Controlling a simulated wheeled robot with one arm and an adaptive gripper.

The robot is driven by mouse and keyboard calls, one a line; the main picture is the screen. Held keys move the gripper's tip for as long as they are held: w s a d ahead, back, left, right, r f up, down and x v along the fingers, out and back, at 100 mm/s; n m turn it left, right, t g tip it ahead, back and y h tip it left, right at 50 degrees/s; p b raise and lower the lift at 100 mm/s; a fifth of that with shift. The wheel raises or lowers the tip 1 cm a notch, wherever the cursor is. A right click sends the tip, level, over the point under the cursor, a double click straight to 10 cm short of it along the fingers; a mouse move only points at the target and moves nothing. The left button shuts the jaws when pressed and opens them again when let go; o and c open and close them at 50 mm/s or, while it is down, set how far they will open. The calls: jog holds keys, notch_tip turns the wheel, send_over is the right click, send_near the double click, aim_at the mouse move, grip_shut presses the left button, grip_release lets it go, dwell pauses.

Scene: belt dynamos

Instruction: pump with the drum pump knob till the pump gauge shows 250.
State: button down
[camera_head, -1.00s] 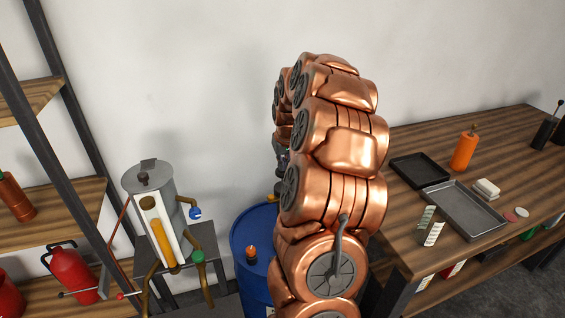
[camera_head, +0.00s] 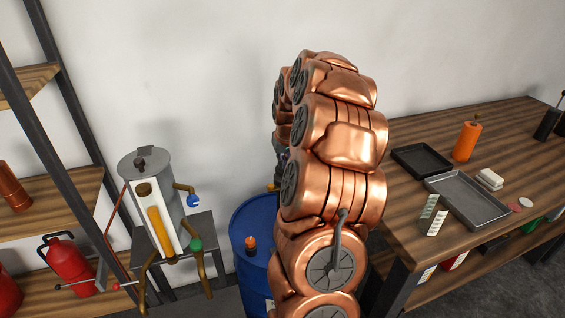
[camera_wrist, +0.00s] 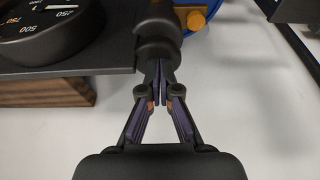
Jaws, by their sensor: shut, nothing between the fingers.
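My gripper (camera_wrist: 160,88) is shut and empty in the wrist view. Its fingertips are just below the dark rounded knob-like part (camera_wrist: 158,35), which looks like the drum pump knob; whether they touch it I cannot tell. The black pump gauge (camera_wrist: 45,45) is at the top left of the wrist view, cut off by the frame, with numbers including 500. I cannot read its needle surely. The blue drum (camera_head: 243,225) stands behind my copper arm in the head view, and its edge shows in the wrist view (camera_wrist: 213,8).
A grey tank (camera_head: 150,168) with pipes stands on a small table left of the drum. A wooden workbench (camera_head: 415,245) on the right holds trays and an orange bottle (camera_head: 466,141). Shelves with a red can (camera_head: 68,268) stand far left. A dark plate (camera_wrist: 100,87) lies beside my gripper.

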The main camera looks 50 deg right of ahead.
jog(key=shift+r, duration=0.2)
jog(key=w+b+v, duration=0.1)
jog(key=b+v, duration=0.2)
jog(key=v, duration=1)
jog(key=shift+d+r, duration=0.2)
jog(key=shift+r, duration=0.2)
